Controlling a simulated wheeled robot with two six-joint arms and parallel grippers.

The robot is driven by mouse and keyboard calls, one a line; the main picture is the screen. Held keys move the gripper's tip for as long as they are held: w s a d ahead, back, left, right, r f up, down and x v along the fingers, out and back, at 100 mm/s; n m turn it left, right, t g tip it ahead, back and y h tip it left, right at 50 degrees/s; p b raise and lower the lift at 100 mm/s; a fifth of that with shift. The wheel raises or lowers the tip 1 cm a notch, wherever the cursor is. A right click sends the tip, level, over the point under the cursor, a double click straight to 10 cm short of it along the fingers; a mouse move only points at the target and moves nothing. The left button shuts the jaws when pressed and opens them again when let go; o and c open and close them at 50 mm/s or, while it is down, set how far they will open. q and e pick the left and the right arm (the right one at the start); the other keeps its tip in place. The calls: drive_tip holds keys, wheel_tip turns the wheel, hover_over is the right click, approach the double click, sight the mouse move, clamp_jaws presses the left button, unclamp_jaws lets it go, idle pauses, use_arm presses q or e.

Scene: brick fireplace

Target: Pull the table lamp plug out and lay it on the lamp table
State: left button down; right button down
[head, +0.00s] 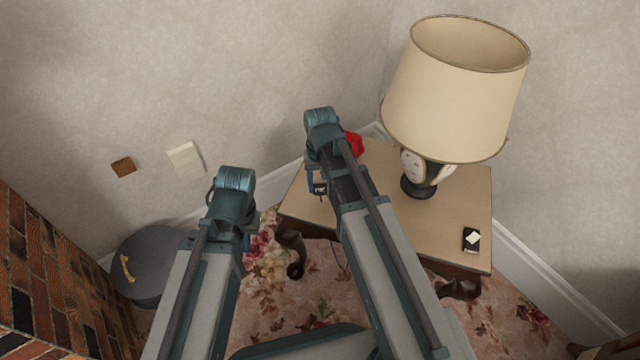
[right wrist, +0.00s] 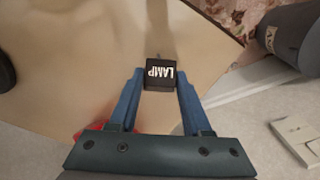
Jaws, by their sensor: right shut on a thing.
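The black plug (right wrist: 160,76), marked LAMP, is between the blue fingers of my right gripper (right wrist: 161,84), which is shut on it. In the head view the plug (head: 320,188) shows over the left part of the lamp table (head: 455,212). I cannot tell whether it touches the tabletop. A thin cord seems to run from it. The table lamp (head: 455,95), with a cream shade and dark base, stands at the back of the table. My left gripper (head: 247,241) is low, left of the table; its fingers are mostly hidden.
A red thing (head: 354,145) lies at the table's back left. A small black item (head: 471,240) lies at its front right. A white wall plate (head: 186,159) and a brown one (head: 123,167) are on the wall. A dark round container (head: 150,268) stands by the bricks (head: 45,270).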

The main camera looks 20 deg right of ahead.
drive_tip(key=shift+c, duration=1.4)
unclamp_jaws()
drive_tip(key=shift+r, duration=0.15)
wheel_tip(320, 180, up, 14)
drive_tip(key=p, duration=1.4)
drive_tip(key=shift+f, duration=0.2)
drive_tip(key=s+a+r+n+p, duration=0.2)
drive_tip(key=s+a+r+p, duration=0.1)
drive_tip(key=r+p, duration=0.4)
drive_tip(key=s+a+r+n+p, duration=0.2)
drive_tip(key=s+a+r+p, duration=0.1)
drive_tip(key=s+r+p, duration=0.3)
drive_tip(key=s+a+r+n+h+p, duration=0.1)
drive_tip(key=s+a+r+p, duration=0.3)
drive_tip(key=r+p, duration=0.5)
drive_tip(key=shift+s+n, duration=0.35)
drive_tip(key=shift+n, duration=0.05)
